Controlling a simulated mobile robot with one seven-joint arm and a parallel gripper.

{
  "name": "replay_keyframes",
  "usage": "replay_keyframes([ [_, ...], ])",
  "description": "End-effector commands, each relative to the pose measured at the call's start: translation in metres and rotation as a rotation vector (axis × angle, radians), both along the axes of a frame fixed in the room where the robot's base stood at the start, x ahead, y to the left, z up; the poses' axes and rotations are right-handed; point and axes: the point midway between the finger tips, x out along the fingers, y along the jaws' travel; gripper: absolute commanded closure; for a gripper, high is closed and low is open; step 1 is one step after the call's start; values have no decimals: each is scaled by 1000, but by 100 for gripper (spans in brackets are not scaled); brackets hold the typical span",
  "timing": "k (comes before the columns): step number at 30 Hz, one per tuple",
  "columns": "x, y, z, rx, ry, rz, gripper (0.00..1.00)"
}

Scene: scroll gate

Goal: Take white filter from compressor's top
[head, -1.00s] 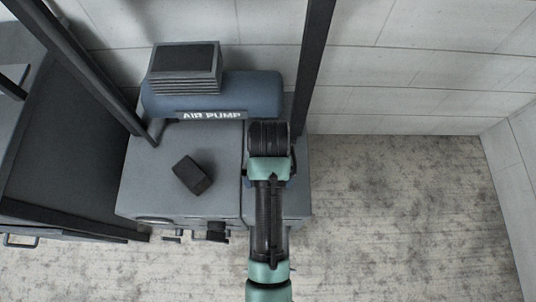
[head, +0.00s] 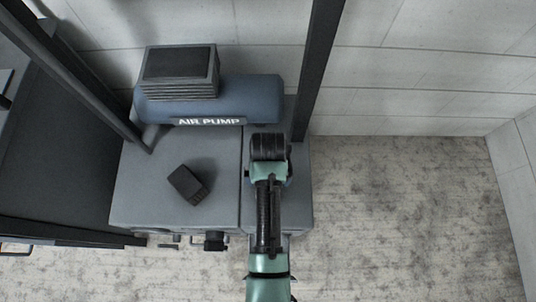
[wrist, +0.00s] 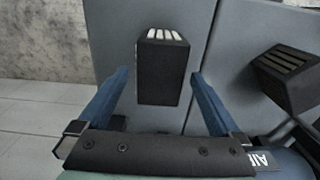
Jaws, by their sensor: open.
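The white filter (wrist: 163,68), a black box with white slats on one end, is in the middle of the wrist view on the grey top (wrist: 232,20). My gripper (wrist: 160,75) is open, its blue fingers on the left and right of the filter. I cannot tell whether they touch it or how high they are. In the head view my arm hides the filter and fingers. The compressor (head: 150,210) has a grey top and a blue tank (head: 262,97) labelled AIR PUMP behind it.
A second black box with dull slats (head: 187,184) lies on the top's left half; it also shows in the wrist view (wrist: 288,77). A ribbed dark block (head: 180,72) sits on the tank. Dark posts (head: 318,70) flank the compressor. The floor (head: 400,220) at right is clear.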

Motion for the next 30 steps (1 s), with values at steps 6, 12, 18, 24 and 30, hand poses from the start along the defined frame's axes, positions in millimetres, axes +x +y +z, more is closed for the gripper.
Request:
replay_keyframes([
  [6, 0, 1, -33, 0, 2, 0, 0],
  [12, 1, 1, -38, 0, -1, 0, 0],
  [18, 1, 1, -38, 0, -1, 0, 16],
  [24, 1, 1, -37, 0, 0, 0, 52],
  [30, 1, 1, -37, 0, 0, 0, 88],
])
